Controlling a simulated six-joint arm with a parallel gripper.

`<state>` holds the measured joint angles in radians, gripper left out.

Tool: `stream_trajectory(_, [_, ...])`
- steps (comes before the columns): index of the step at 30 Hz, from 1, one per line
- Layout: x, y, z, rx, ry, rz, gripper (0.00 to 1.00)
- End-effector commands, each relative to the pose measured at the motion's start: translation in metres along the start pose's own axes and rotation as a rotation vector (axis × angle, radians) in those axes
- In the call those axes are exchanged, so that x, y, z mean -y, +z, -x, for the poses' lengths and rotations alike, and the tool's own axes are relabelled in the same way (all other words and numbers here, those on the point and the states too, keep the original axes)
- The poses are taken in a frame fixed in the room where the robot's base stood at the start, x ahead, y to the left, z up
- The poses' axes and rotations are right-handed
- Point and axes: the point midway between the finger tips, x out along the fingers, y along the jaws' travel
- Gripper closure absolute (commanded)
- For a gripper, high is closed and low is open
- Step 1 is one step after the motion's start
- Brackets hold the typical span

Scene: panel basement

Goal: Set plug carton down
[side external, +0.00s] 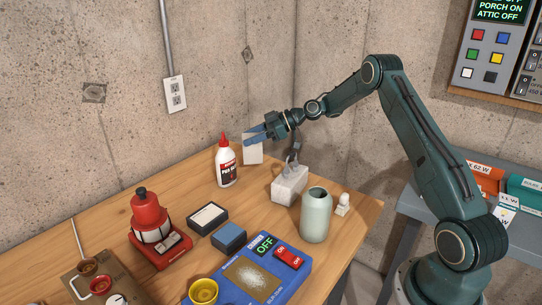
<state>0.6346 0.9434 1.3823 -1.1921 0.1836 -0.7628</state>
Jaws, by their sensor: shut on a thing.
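A small cream-white carton (253,155), which I take to be the plug carton, is at the back of the wooden table, just right of the white glue bottle with the red cap. The carton looks roughly upright. I cannot tell from this view whether its bottom touches the table or hangs a little above it.
The glue bottle (228,168) stands close on the carton's left. A red device (150,222) and small boxes (207,217) are nearer. A concrete wall is behind.

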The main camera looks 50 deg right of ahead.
Motion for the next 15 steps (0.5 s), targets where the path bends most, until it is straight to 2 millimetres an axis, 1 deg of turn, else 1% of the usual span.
stream_trajectory(6, [0.0,0.024,-0.01,0.001,-0.001,-0.003,0.85])
stream_trajectory(9, [0.0,0.032,-0.013,0.0,0.0,-0.002,0.85])
stream_trajectory(15, [0.0,0.035,-0.014,0.0,0.001,0.0,0.85])
